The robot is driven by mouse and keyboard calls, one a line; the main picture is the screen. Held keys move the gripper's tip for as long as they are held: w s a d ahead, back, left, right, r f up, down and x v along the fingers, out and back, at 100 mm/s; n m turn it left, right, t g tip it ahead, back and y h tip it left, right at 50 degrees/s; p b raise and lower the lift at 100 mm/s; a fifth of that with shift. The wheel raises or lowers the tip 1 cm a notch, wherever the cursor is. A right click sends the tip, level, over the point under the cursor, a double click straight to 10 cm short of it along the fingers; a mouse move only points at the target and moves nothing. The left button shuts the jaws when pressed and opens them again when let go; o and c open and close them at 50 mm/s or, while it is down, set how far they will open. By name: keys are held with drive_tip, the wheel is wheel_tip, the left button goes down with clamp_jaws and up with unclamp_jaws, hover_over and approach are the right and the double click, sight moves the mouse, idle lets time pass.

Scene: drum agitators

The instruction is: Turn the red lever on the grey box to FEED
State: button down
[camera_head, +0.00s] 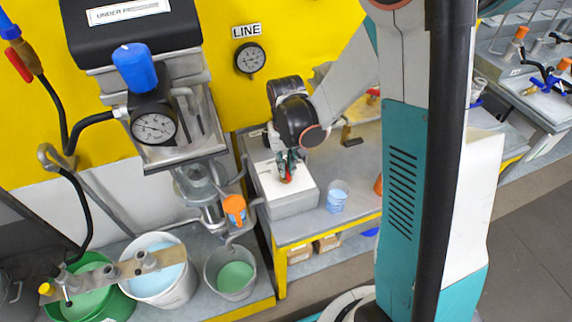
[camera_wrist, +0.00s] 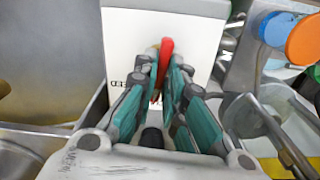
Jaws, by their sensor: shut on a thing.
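The grey box (camera_head: 290,206) with a white top stands on the bench in the head view. Its white top also shows in the wrist view (camera_wrist: 200,30). The red lever (camera_wrist: 167,48) stands between my gripper's fingers, its red end pointing toward the top of the wrist view. A small part of it shows in the head view (camera_head: 287,178). My gripper (camera_wrist: 164,68) is shut on the lever, with a teal-and-grey finger on each side. Upside-down lettering, partly covered, sits left of the fingers. The lever's lower part is hidden by the fingers.
A beaker of blue liquid (camera_head: 338,197) stands right of the box. A steel mixer with an orange knob (camera_head: 234,208) is close on the left. Buckets (camera_head: 163,272) stand on the lower left bench. A gauge (camera_head: 251,60) hangs on the yellow wall.

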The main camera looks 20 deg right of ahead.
drive_tip(key=m+b, duration=0.1)
drive_tip(key=m, duration=0.3)
drive_tip(key=shift+m, duration=1.6)
drive_tip(key=shift+b, duration=0.3)
drive_tip(key=c, duration=1.7)
unclamp_jaws()
drive_tip(key=shift+o, duration=0.2)
wheel_tip(320, 180, up, 12)
